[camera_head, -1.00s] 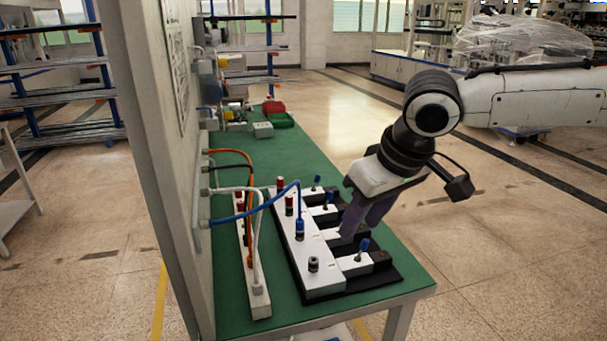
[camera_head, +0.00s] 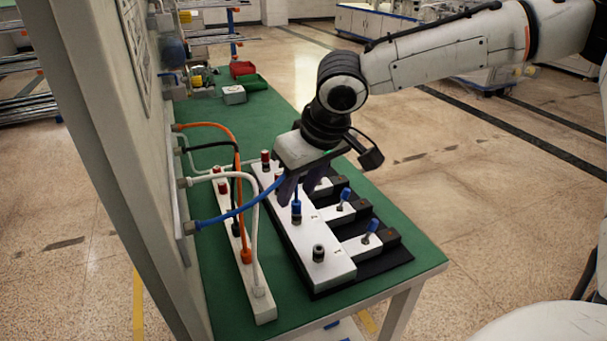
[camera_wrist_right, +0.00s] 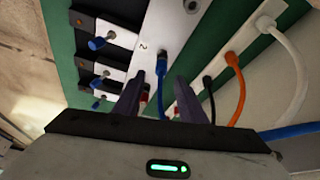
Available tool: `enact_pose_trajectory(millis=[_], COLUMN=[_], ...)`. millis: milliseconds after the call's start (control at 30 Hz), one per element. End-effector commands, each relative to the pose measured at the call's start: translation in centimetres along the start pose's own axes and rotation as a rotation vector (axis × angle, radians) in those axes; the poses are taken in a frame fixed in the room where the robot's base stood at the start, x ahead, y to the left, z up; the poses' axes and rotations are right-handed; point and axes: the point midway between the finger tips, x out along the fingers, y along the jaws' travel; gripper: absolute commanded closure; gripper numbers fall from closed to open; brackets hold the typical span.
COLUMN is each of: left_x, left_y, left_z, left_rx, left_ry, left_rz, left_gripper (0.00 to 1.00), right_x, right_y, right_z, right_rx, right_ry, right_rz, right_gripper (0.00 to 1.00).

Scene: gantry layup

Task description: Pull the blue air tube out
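The blue air tube (camera_head: 238,212) arcs from a fitting on the wall panel to a socket in the white block (camera_head: 322,262). Its blue plug end (camera_head: 296,208) stands upright in that socket. My right gripper (camera_head: 301,186) is open, just above and behind the plug in the head view. The right wrist view shows the two dark fingers (camera_wrist_right: 168,82) apart, with the blue plug (camera_wrist_right: 162,108) seen in the gap between them. Neither finger clearly touches it. The gripper hides part of the tube's upper bend. My left gripper is not in view.
Orange (camera_head: 237,160) and white (camera_head: 257,225) tubes and a black one run from the panel to a narrow white strip (camera_head: 262,305) left of the block. Blue-capped toggle switches (camera_head: 371,228) stand on the right. The green bench (camera_head: 415,250) is clear at its right edge.

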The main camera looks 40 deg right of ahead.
Motion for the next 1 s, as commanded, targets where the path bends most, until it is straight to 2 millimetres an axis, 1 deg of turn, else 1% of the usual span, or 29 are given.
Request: enact_pose_trajectory(millis=[67, 200, 333, 467, 700, 833, 867, 900, 933, 1000], left_x=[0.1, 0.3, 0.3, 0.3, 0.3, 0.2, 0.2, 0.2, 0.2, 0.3], left_y=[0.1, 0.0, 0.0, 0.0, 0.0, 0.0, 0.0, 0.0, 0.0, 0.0], left_z=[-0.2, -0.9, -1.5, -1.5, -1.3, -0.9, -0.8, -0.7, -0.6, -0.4], left_rx=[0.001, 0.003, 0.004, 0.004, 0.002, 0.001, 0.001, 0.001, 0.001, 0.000], left_ry=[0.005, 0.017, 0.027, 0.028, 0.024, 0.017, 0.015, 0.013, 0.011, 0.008], left_rz=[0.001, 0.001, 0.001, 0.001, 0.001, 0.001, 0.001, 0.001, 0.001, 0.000], left_gripper=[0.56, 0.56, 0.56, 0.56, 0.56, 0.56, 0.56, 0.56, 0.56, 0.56], right_x=[0.9, 1.5, 1.6, 1.6, 1.6, 1.6, 1.6, 1.6, 1.6, 1.6], right_y=[0.0, 0.0, 0.0, 0.0, 0.0, 0.0, 0.0, 0.0, 0.0, 0.0], right_z=[0.1, 0.0, 0.0, 0.0, 0.0, 0.0, 0.0, 0.0, 0.0, 0.0], right_rx=[-0.001, -0.002, -0.001, -0.001, -0.001, -0.001, -0.001, -0.001, -0.001, -0.001], right_ry=[-0.001, 0.000, 0.001, 0.001, 0.001, 0.001, 0.001, 0.001, 0.001, 0.001], right_rz=[0.000, 0.000, 0.000, 0.000, 0.000, 0.000, 0.000, 0.000, 0.000, 0.000], right_gripper=[0.63, 0.63, 0.63, 0.63, 1.00, 1.00, 0.89, 0.96, 1.00, 1.00])
